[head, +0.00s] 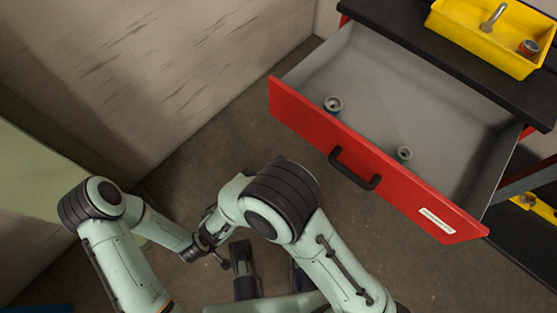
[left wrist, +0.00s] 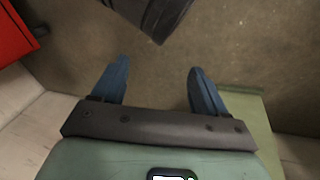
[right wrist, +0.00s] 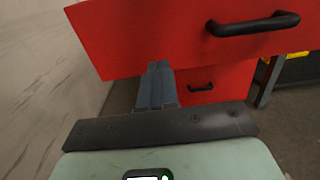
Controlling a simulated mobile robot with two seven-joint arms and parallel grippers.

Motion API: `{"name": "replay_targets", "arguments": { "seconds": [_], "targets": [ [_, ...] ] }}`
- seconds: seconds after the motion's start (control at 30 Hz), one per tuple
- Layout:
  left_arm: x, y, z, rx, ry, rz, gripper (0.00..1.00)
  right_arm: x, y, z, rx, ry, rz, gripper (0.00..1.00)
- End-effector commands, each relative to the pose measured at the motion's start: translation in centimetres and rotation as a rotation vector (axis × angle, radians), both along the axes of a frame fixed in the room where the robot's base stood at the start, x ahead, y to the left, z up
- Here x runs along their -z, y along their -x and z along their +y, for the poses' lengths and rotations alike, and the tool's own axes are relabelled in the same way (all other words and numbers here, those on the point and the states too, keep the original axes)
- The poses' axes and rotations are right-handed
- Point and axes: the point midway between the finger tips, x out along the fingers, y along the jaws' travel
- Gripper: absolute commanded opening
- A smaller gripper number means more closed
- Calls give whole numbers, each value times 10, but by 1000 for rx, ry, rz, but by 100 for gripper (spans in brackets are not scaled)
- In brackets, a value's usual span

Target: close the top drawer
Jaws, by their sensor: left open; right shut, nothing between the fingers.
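The top drawer stands far out of its cabinet. Its red front (head: 310,128) has a black handle (head: 355,168) at the middle and a white label towards the right. In the right wrist view the red front (right wrist: 150,40) fills the top. My right gripper (right wrist: 159,66) is shut and empty, pointing at the lower part of the front, left of the handle; I cannot tell whether it touches. My left gripper (left wrist: 157,65) is open and empty, over the floor. In the head view my arms crowd together below the drawer and partly hide the hands.
Two small grey round parts (head: 333,104) (head: 404,153) lie inside the drawer. A yellow bin (head: 480,38) stands on the black worktop (head: 410,40). A pale wall rises at left. A lower red drawer (right wrist: 225,85) sits beneath. Bare floor (head: 200,150) lies before the drawer.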

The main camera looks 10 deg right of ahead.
Motion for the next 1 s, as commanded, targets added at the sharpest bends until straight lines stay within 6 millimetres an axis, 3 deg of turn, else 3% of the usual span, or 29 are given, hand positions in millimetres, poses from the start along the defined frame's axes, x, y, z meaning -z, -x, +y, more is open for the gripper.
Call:
{"name": "replay_targets", "arguments": {
  "seconds": [0.2, 0.5, 1.0],
  "targets": [
    [9, -12, 6, -13, -16, -30, 73, 2, -32, -40, 8, -1, 2, 0],
    [26, 1, 10, -17, -16, 17, 73, 2, -63, -76, 5, -2, 2, 0],
    [30, 7, 11, -17, -16, 35, 73, 1, -71, -84, 3, -2, 3, 0]
  ]
}}
